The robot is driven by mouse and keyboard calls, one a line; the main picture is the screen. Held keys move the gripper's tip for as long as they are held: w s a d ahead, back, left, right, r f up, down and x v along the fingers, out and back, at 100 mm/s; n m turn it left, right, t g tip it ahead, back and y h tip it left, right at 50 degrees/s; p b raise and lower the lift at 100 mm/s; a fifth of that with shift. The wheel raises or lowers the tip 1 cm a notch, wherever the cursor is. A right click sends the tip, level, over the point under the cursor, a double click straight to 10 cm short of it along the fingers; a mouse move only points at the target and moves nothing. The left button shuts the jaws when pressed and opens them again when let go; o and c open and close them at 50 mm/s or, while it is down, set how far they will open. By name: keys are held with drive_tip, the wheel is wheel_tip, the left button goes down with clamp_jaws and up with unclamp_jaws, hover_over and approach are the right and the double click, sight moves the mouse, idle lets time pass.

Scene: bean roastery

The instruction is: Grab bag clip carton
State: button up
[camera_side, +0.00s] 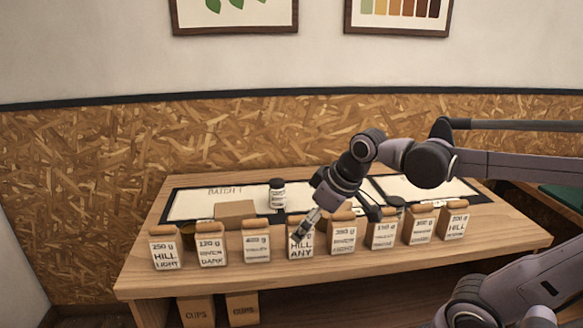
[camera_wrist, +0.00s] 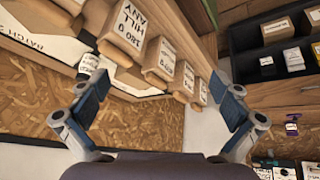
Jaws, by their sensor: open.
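No box with readable bag clip lettering shows. A plain brown carton (camera_side: 235,208) sits on the table behind the row of bags, left of centre in the side view; I cannot tell whether it is the bag clip carton. My gripper (camera_side: 305,228) points down over the row, close to the front of the "HILL ANY" bag (camera_side: 300,243); I cannot tell if it touches. In the wrist view my gripper (camera_wrist: 163,92) has its fingers wide apart with nothing between them. The same "HILL ANY" bag (camera_wrist: 124,30) stands beyond the left finger.
Several paper coffee bags (camera_side: 256,246) line the front of the wooden table (camera_side: 215,277). A dark-lidded jar (camera_side: 277,195) stands behind them near pale sheets (camera_side: 200,203). Boxes marked "CUPS" (camera_side: 197,311) are below. The wrist view shows dark shelving (camera_wrist: 285,45).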

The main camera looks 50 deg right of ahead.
drive_tip(key=s+a+f+m+t, duration=0.1)
drive_tip(key=s+a+f, duration=0.2)
drive_tip(key=f, duration=0.1)
drive_tip(key=shift+a+m+y, duration=0.2)
drive_tip(key=shift+m+y, duration=0.1)
drive_tip(key=shift+f, duration=0.1)
